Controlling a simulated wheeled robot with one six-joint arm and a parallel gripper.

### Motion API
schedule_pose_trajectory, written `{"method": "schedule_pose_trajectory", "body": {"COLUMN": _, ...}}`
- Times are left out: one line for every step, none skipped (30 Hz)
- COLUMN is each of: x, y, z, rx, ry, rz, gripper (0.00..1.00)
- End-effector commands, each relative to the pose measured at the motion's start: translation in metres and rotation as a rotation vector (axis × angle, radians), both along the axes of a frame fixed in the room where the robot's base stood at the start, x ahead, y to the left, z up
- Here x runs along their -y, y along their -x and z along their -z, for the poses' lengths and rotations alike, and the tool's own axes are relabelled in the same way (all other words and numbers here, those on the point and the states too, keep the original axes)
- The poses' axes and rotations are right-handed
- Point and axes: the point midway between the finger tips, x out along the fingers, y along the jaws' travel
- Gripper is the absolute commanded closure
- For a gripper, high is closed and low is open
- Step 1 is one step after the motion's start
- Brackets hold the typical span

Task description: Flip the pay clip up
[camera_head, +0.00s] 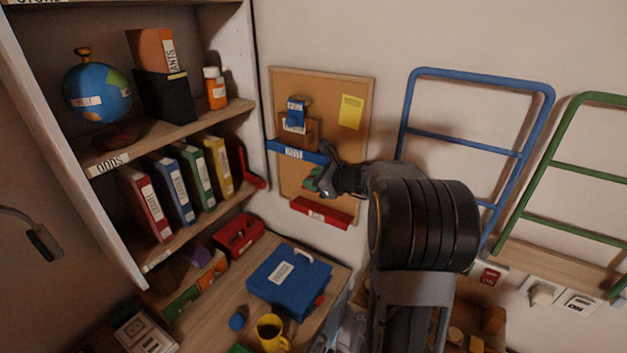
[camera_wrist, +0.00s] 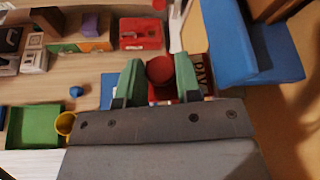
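The red pay clip (camera_head: 320,213) is a bar at the bottom of the corkboard (camera_head: 348,143). In the wrist view its PAY label (camera_wrist: 203,72) is partly covered by a finger. A round red knob (camera_wrist: 160,70) shows between my green fingertips. My gripper (camera_head: 315,181) is in front of the board, just above the red bar in the head view. It also shows in the wrist view (camera_wrist: 159,82), its fingers apart, one on each side of the knob. I cannot tell whether they touch it. A blue POST bar (camera_head: 290,151) sits above; its blue surface fills the upper right of the wrist view.
A smaller blue clip (camera_head: 295,112) and a yellow note (camera_head: 351,112) are higher on the board. Blue (camera_head: 409,110) and green (camera_head: 545,190) rails stand right. A bookshelf (camera_head: 120,215) stands left.

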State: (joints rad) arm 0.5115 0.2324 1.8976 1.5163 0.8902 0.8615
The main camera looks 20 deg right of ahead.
Motion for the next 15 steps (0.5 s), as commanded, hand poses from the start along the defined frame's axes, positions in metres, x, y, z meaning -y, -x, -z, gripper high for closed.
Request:
{"method": "schedule_pose_trajectory", "body": {"x": -0.0002, "y": 0.0001, "z": 0.0, "rx": 0.0, "ry": 0.0, "rz": 0.0, "gripper": 0.78}}
{"method": "schedule_pose_trajectory", "body": {"x": -0.0002, "y": 0.0001, "z": 0.0, "rx": 0.0, "ry": 0.0, "rz": 0.0, "gripper": 0.8}}
{"method": "schedule_pose_trajectory", "body": {"x": -0.0002, "y": 0.0001, "z": 0.0, "rx": 0.0, "ry": 0.0, "rz": -0.001, "gripper": 0.84}}
{"method": "schedule_pose_trajectory", "body": {"x": -0.0002, "y": 0.0001, "z": 0.0, "rx": 0.0, "ry": 0.0, "rz": -0.001, "gripper": 0.87}}
{"method": "schedule_pose_trajectory", "body": {"x": -0.0002, "y": 0.0001, "z": 0.0, "rx": 0.0, "ry": 0.0, "rz": -0.001, "gripper": 0.9}}
{"method": "schedule_pose_trajectory", "body": {"x": -0.0002, "y": 0.0001, "z": 0.0, "rx": 0.0, "ry": 0.0, "rz": -0.001, "gripper": 0.92}}
{"method": "schedule_pose_trajectory", "body": {"x": -0.0002, "y": 0.0002, "z": -0.0002, "rx": 0.0, "ry": 0.0, "rz": -0.001, "gripper": 0.93}}
{"method": "schedule_pose_trajectory", "body": {"x": -0.0002, "y": 0.0001, "z": -0.0007, "rx": -0.002, "ry": -0.002, "rz": -0.001, "gripper": 0.93}}
{"method": "schedule_pose_trajectory", "body": {"x": 0.0, "y": -0.0001, "z": -0.002, "rx": -0.005, "ry": -0.007, "rz": -0.001, "gripper": 0.93}}
{"method": "schedule_pose_trajectory", "body": {"x": 0.0002, "y": -0.0003, "z": -0.0034, "rx": -0.01, "ry": -0.015, "rz": -0.001, "gripper": 0.93}}
{"method": "schedule_pose_trajectory", "body": {"x": 0.0006, "y": -0.0005, "z": -0.0048, "rx": -0.016, "ry": -0.024, "rz": -0.001, "gripper": 0.93}}
{"method": "schedule_pose_trajectory", "body": {"x": 0.001, "y": -0.0009, "z": -0.0065, "rx": -0.027, "ry": -0.039, "rz": -0.001, "gripper": 0.93}}
{"method": "schedule_pose_trajectory", "body": {"x": 0.0012, "y": -0.0011, "z": -0.0077, "rx": -0.035, "ry": -0.051, "rz": -0.001, "gripper": 0.93}}
{"method": "schedule_pose_trajectory", "body": {"x": 0.0014, "y": -0.0013, "z": -0.0088, "rx": -0.043, "ry": -0.064, "rz": -0.001, "gripper": 0.93}}
{"method": "schedule_pose_trajectory", "body": {"x": 0.0016, "y": -0.0014, "z": -0.0092, "rx": -0.052, "ry": -0.078, "rz": -0.002, "gripper": 0.93}}
